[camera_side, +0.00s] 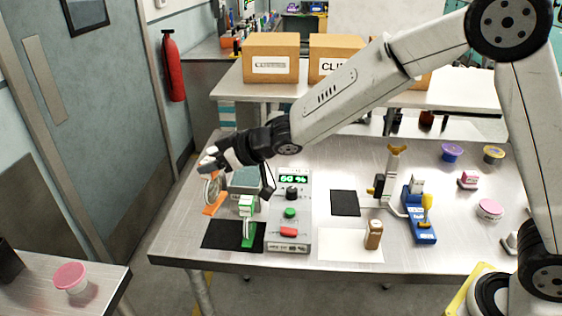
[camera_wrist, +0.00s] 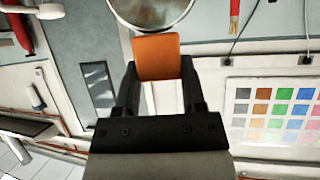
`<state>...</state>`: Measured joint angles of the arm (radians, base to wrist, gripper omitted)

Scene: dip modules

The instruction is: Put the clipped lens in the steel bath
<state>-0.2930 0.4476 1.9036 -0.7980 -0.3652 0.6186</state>
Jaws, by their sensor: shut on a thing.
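My gripper (camera_wrist: 157,80) is shut on an orange clip (camera_wrist: 156,57) in the wrist view. The round lens (camera_wrist: 150,10) shows beyond the clip, cut off by the top edge. In the side view my gripper (camera_side: 209,163) is above the left part of the bench, with a round, pale-rimmed lens (camera_side: 212,189) below it. An orange piece (camera_side: 214,204) shows under the lens; I cannot tell whether it touches the bench. A grey-green open box that looks like the steel bath (camera_side: 246,176) stands just right of the lens, partly hidden by my wrist.
A control box (camera_side: 290,210) reading 60 % stands right of the bath. A green and white device (camera_side: 247,222) is on a black mat in front. A blue device (camera_side: 420,215), a brown bottle (camera_side: 373,235) and several small tubs are farther right. A colour chart (camera_wrist: 272,112) shows in the wrist view.

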